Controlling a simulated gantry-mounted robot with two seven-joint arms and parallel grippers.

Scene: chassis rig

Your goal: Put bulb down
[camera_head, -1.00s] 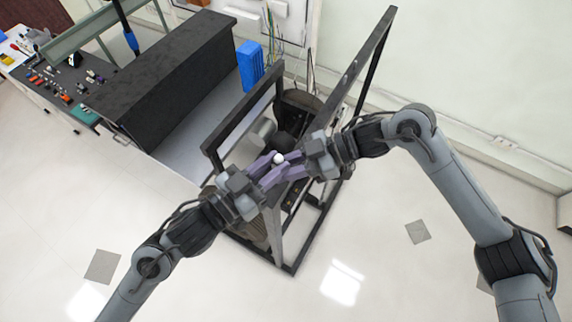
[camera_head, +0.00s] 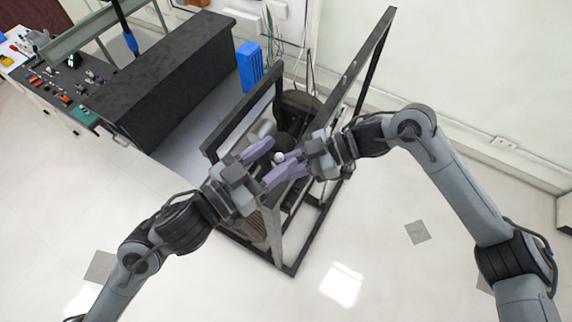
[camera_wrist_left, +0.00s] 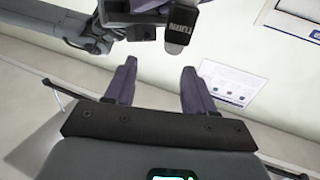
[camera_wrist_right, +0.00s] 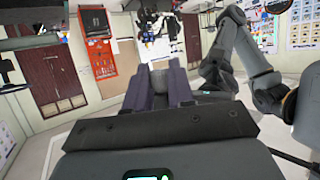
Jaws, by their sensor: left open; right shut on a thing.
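The bulb (camera_head: 279,158) is a small white round thing over the black chassis frame in the head view. My right gripper (camera_head: 289,157) is shut on it, with its purple fingers close around it. My left gripper (camera_head: 268,163) is open, its purple fingers spread on the lower-left side of the bulb and apart from it. In the left wrist view the left fingers (camera_wrist_left: 158,85) stand apart with nothing between them. In the right wrist view the right fingers (camera_wrist_right: 160,85) are close together, and I cannot make out the bulb there.
The black chassis frame (camera_head: 336,95) stands below and around both grippers, with upright bars near the arms. A black-topped bench (camera_head: 165,80) and a blue box (camera_head: 249,65) are behind left. A tool table (camera_head: 60,85) is far left. The floor in front is clear.

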